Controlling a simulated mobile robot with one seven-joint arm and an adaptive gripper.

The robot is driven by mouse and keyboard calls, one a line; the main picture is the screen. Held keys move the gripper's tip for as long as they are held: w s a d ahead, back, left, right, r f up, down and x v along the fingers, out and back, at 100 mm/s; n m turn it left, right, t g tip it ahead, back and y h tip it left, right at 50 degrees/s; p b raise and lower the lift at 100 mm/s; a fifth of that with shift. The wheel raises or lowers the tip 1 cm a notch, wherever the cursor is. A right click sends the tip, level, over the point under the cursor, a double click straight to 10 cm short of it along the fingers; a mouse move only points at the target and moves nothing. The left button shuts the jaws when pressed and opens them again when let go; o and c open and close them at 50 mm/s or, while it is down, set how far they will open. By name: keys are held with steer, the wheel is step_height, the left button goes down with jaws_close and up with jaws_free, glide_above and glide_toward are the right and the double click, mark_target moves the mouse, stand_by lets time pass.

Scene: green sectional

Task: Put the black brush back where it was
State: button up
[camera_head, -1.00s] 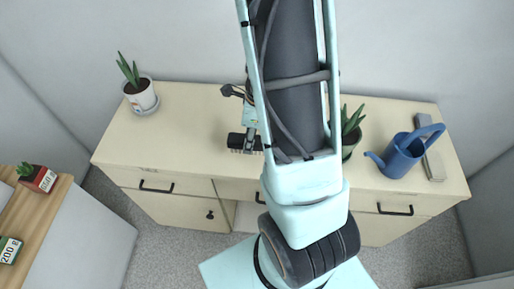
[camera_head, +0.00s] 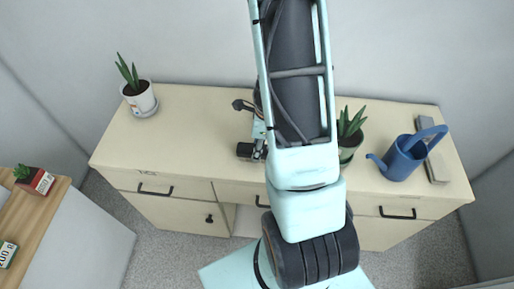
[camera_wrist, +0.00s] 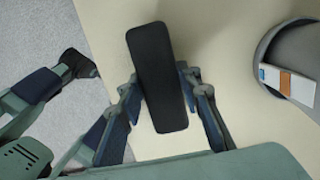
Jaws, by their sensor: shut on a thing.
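The black brush (camera_wrist: 157,62) is held between the two fingers of my gripper (camera_wrist: 160,88) in the wrist view, its smooth black back facing the camera. Its bristles are hidden there. In the head view the brush (camera_head: 245,150) shows as a small dark shape at my gripper (camera_head: 258,152), over the middle of the cream cabinet top (camera_head: 195,125), near its front edge. My arm covers part of it. I cannot tell whether the brush touches the surface.
A potted plant (camera_head: 349,138) stands right of my gripper, partly behind my arm. Further right are a blue watering can (camera_head: 403,157) and a grey block (camera_head: 436,165). A white-potted plant (camera_head: 140,98) stands far left. The top between it and my gripper is clear.

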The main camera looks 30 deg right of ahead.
steer(key=o, duration=1.2)
step_height(320, 180, up, 12)
steer(key=s+d+p, duration=0.1)
steer(key=p, duration=0.1)
steer(key=shift+d+p, duration=0.25)
steer(key=shift+p, duration=0.05)
steer(key=shift+d, duration=0.1)
